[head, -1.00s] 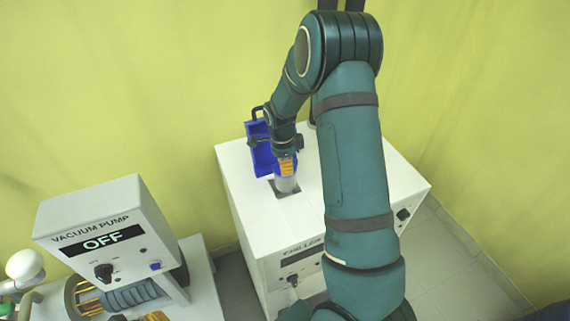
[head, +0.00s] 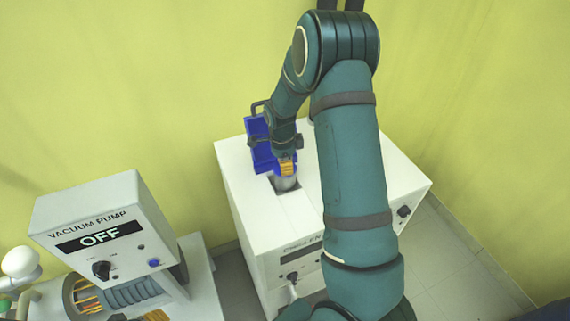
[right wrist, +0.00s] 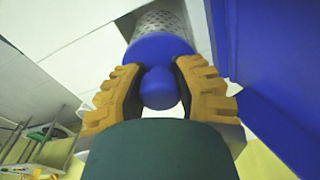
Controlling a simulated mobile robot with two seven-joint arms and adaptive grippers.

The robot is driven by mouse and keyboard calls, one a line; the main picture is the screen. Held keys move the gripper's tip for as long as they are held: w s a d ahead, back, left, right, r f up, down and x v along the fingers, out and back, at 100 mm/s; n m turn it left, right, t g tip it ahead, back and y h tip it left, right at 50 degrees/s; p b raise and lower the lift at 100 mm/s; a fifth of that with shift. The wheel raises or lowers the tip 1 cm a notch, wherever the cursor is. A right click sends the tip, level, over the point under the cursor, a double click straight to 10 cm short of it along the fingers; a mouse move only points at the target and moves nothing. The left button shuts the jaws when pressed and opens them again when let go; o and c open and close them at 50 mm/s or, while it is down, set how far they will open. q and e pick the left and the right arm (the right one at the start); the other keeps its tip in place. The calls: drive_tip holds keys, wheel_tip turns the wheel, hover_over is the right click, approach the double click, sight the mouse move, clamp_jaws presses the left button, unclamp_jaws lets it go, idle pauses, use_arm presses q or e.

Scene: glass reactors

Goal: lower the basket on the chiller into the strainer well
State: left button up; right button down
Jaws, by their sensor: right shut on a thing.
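The basket has a blue lid with a round knob (right wrist: 159,88) and a grey perforated body (right wrist: 158,22), seen in the right wrist view. My right gripper (head: 287,169) is shut on the knob, with a yellow finger on each side. In the head view the grey basket body (head: 285,183) hangs below the fingers, at the dark square strainer well (head: 291,191) in the top of the white chiller (head: 265,214). The basket looks upright, its lower end seemingly within the opening. The exact depth is hidden. My left gripper is not in view.
A blue open box-like part (head: 259,146) stands on the chiller close behind and left of my gripper; its wall (right wrist: 270,70) is near the fingers in the right wrist view. A vacuum pump (head: 105,225) reading OFF stands at the left. The chiller top's front is clear.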

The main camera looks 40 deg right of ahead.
sight(285, 181)
drive_tip(key=shift+f, duration=0.3)
drive_tip(key=shift+f+b, duration=0.35)
drive_tip(key=shift+b, duration=0.05)
drive_tip(key=shift+f+b, duration=2.05)
drive_tip(key=shift+f, duration=0.85)
drive_tip(key=shift+f, duration=0.35)
drive_tip(key=shift+f+b, duration=0.2)
drive_tip(key=shift+b, duration=0.15)
drive_tip(key=c, duration=0.7)
unclamp_jaws()
drive_tip(key=shift+r, duration=0.15)
